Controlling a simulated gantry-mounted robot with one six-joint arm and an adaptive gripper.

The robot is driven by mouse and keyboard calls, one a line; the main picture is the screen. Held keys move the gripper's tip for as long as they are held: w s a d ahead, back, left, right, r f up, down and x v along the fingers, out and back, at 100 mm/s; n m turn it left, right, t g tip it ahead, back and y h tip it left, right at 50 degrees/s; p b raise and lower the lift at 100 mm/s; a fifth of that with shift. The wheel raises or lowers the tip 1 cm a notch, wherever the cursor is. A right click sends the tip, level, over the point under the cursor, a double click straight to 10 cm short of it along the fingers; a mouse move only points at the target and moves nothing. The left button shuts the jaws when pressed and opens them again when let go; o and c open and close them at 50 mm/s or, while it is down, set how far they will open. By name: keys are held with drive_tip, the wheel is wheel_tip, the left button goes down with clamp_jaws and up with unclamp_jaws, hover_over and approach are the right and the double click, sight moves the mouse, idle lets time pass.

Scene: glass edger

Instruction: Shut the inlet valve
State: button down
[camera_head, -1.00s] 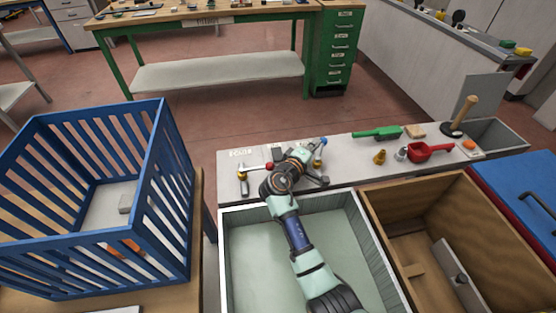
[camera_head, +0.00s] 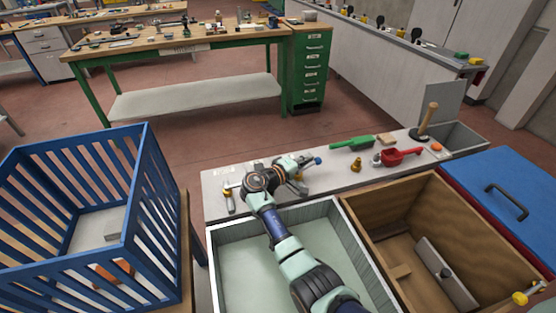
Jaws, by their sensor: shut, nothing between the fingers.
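Two small brass valves stand on the grey bench top behind the pale basin. The left valve (camera_head: 228,190) shows a metal body beside my wrist; the end of its lever is hidden by my arm. The other valve has a blue-tipped handle (camera_head: 317,160) that sticks out just beyond my gripper. My gripper (camera_head: 299,184) is shut and empty, low over the bench near the blue-handled valve. My wrist covers part of both valves, and I cannot tell whether the gripper touches either. The bench labels are too blurred or covered to read.
The pale basin (camera_head: 217,262) lies under my arm, with a wooden drawer (camera_head: 404,200) to its right. A blue crate (camera_head: 150,215) stands left.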

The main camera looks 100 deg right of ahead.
drive_tip(key=shift+s+a+r, duration=0.1)
drive_tip(key=shift+s+a, duration=0.05)
drive_tip(key=shift+s, duration=0.1)
idle(1.2)
drive_tip(key=shift+w+r, duration=0.15)
drive_tip(key=shift+w, duration=0.1)
drive_tip(key=v, duration=1)
drive_tip(key=shift+w+a+f, duration=0.25)
drive_tip(key=shift+w, duration=0.05)
drive_tip(key=shift+w+a+r, duration=0.2)
drive_tip(key=shift+w+a, duration=0.05)
drive_tip(key=shift+w, duration=0.25)
